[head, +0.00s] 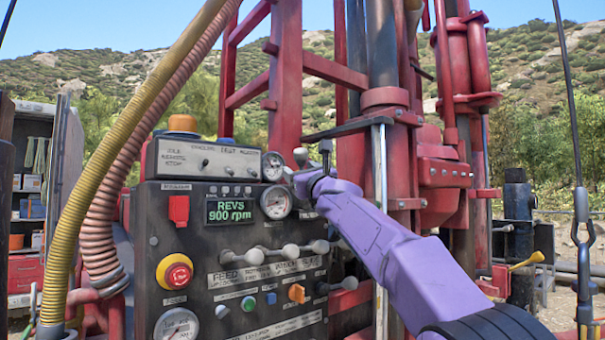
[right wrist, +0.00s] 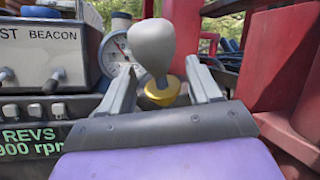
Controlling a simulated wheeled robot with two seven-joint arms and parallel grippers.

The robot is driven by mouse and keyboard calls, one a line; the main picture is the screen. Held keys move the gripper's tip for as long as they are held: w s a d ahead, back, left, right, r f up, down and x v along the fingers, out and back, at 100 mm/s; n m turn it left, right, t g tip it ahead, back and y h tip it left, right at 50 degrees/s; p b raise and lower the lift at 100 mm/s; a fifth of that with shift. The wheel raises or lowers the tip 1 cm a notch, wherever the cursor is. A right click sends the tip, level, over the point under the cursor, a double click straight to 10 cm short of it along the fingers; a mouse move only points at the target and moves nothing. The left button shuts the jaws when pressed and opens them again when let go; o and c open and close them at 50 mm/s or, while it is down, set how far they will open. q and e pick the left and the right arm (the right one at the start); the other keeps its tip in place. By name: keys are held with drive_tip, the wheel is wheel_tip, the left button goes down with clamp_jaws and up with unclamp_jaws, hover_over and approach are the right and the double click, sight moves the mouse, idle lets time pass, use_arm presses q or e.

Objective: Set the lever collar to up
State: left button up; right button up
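The lever has a grey rounded knob (right wrist: 152,45) and a gold collar (right wrist: 162,93) on its stem just below the knob, in the right wrist view. The collar sits between the two fingers of my right gripper (right wrist: 163,88), with a small gap on each side. The fingers are apart and do not seem to touch it. In the head view my purple right arm reaches to the panel's upper right corner, where the gripper (head: 305,172) is by the knob (head: 302,157). The collar cannot be made out there. My left gripper is not in view.
The control panel (head: 160,250) has a REVS display (head: 229,211) reading 900 rpm, a red emergency button (head: 176,272) and a row of grey-knobbed levers (head: 265,254). Gauges (head: 276,202) stand close left of the gripper. Red mast steelwork (head: 287,80) rises behind. Yellow and pink hoses (head: 100,215) hang at left.

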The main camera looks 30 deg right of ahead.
drive_tip(key=shift+s+f, duration=0.1)
drive_tip(key=shift+f, duration=0.1)
drive_tip(key=b+v, duration=0.8)
drive_tip(key=v, duration=0.2)
drive_tip(key=shift+s, duration=0.1)
